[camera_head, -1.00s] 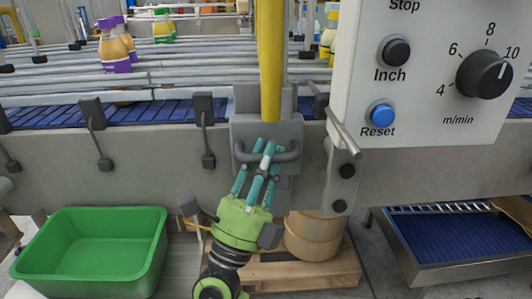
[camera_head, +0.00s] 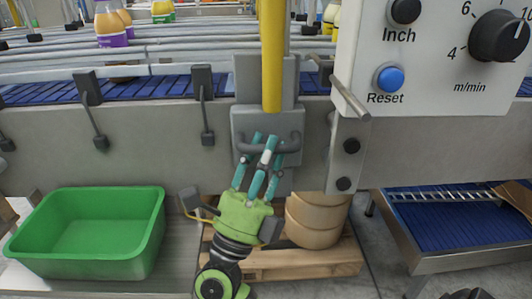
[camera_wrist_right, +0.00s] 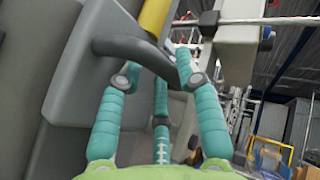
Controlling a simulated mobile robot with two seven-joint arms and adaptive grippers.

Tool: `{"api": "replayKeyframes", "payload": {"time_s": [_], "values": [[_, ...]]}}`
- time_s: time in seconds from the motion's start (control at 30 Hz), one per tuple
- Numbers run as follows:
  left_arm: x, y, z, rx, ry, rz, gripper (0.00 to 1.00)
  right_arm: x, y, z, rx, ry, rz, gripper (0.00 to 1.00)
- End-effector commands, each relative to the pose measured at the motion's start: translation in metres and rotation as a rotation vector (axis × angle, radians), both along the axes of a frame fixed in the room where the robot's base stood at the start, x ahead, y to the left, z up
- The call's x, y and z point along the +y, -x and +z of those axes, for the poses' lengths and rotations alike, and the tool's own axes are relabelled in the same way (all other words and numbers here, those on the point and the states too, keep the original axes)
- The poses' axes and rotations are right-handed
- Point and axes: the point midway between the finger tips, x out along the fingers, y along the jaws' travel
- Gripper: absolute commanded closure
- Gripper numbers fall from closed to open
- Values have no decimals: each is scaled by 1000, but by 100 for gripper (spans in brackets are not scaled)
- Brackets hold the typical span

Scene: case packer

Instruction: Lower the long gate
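The long gate shows as a yellow upright bar (camera_head: 271,60) above a grey plate (camera_head: 243,123) on the front of the conveyor. A dark bow-shaped handle (camera_head: 291,146) stands out from the plate. My right gripper (camera_head: 264,146), green with teal fingers, is at this handle from below, its fingers around the bar. In the right wrist view the dark handle (camera_wrist_right: 125,46) runs between the teal fingers (camera_wrist_right: 155,75), two on the near sides and one behind. Some finger contact is hidden by the handle. My left gripper is not in view.
A control panel (camera_head: 440,60) with a blue Reset button (camera_head: 389,78) and a dial hangs close at the upper right. A green bin (camera_head: 85,262) stands at lower left. Beige round containers (camera_head: 315,225) sit on a wooden pallet (camera_head: 320,262) under the conveyor.

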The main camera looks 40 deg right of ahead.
Motion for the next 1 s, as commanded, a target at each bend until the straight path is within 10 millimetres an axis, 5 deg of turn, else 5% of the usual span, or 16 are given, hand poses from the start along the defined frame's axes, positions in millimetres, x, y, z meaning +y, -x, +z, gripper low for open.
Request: {"api": "replayKeyframes", "payload": {"time_s": [0.17,0.63,1.0], "values": [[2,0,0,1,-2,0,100,7,2,-8,2,1,2,65],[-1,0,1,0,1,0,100,61,24,-79,5,-1,1,65],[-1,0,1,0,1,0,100,72,30,-93,1,-1,0,65]]}}
